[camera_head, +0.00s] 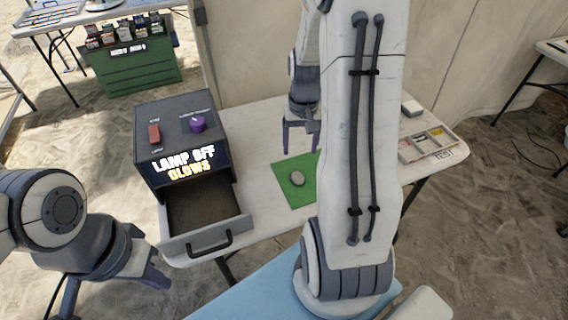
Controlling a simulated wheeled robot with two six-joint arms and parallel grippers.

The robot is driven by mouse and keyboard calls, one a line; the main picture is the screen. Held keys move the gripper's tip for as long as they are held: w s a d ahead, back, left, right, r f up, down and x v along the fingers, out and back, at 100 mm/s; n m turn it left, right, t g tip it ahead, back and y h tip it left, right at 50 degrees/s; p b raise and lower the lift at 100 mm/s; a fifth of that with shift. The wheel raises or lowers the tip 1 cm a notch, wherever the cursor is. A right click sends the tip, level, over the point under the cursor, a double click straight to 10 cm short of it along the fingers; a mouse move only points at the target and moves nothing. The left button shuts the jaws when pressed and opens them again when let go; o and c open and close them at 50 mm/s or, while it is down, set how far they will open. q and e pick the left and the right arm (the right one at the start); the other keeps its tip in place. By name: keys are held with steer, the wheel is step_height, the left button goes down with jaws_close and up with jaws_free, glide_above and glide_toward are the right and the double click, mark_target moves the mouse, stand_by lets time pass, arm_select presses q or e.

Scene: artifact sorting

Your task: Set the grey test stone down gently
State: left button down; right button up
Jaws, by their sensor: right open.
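The grey test stone (298,178), a small pale oval, lies on a green mat (285,194) on the white table. My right gripper (301,146) is open, with its fingers pointing down above the far edge of the mat, apart from the stone. My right arm hides the right part of the mat. My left gripper (112,287) is at the lower left, away from the table, with its fingers spread and nothing visible between them.
A dark box (180,110) reading "LAMP OFF GLOWS" stands left of the mat, its empty drawer (204,205) pulled out. It carries a red switch (154,134) and purple knob (197,124). A compartment tray (425,146) labelled "TEST" sits at the right.

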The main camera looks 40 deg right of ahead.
steer(key=s+a+r+n, duration=0.1)
steer(key=a+r+n, duration=0.25)
steer(key=a, duration=0.65)
steer(key=s+a+r+n, duration=0.2)
steer(key=a+r+n, duration=0.15)
steer(key=a, duration=0.65)
steer(key=s+a+r+n, duration=0.1)
steer(key=s+a+n, duration=0.5)
steer(key=s+a, duration=0.4)
steer(key=s, duration=0.3)
steer(key=shift+a+r+n+y, duration=0.2)
steer(key=shift+r+n+y, duration=0.2)
step_height(320, 180, up, 4)
steer(key=p, duration=0.4)
